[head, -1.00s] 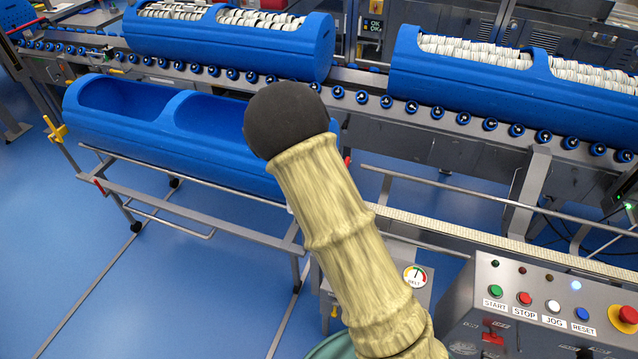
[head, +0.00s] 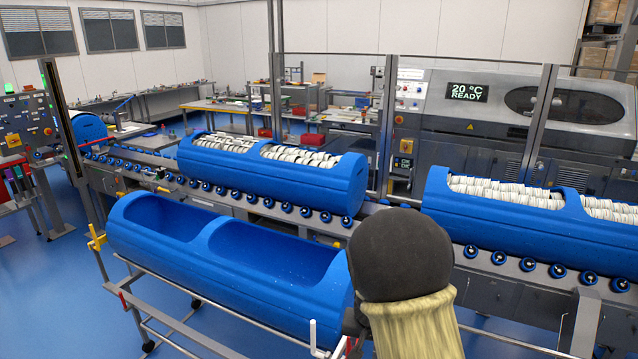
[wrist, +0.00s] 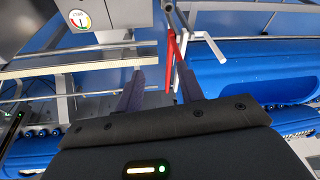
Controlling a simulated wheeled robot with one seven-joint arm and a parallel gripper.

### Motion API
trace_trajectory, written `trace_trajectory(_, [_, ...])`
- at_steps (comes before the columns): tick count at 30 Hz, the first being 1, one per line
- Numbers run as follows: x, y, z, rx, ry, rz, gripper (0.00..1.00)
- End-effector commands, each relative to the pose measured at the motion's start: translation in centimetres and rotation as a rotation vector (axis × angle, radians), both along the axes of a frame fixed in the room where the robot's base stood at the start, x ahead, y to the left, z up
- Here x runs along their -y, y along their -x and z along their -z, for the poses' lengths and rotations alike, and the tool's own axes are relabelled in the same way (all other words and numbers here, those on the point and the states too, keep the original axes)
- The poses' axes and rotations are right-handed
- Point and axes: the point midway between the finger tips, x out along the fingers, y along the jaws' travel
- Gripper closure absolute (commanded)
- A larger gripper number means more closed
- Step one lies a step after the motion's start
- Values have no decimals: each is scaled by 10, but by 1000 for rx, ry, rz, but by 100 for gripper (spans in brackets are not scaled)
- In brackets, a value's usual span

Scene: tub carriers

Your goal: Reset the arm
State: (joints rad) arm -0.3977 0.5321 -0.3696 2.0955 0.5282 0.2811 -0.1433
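My arm, in a pale ribbed sleeve with a black rounded end, rises at the lower middle of the head view and hides most of what lies behind it. My gripper (wrist: 160,82) shows in the wrist view with its two dark fingers apart and nothing held between them. A red bar (wrist: 172,58) and a white bent handle (wrist: 205,42) show just beyond the fingertips. I cannot tell how far they are from the fingers. The white handle also shows in the head view (head: 314,338), left of my arm.
An empty blue tub carrier (head: 150,258) rests on a metal-framed cart (head: 180,325) left of my arm. Two filled blue carriers, one left (head: 330,190) and one right (head: 480,222), sit on the roller conveyor (head: 270,203) behind. Blue floor (head: 45,290) is open at lower left.

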Motion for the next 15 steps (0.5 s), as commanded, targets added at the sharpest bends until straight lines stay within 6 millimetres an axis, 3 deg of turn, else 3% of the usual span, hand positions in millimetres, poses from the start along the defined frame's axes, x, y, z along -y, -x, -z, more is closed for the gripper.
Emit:
trace_trajectory(6, [19,70,-34,-41,-31,-72,62])
trace_trajectory(15, [39,164,-64,-62,22,-202,62])
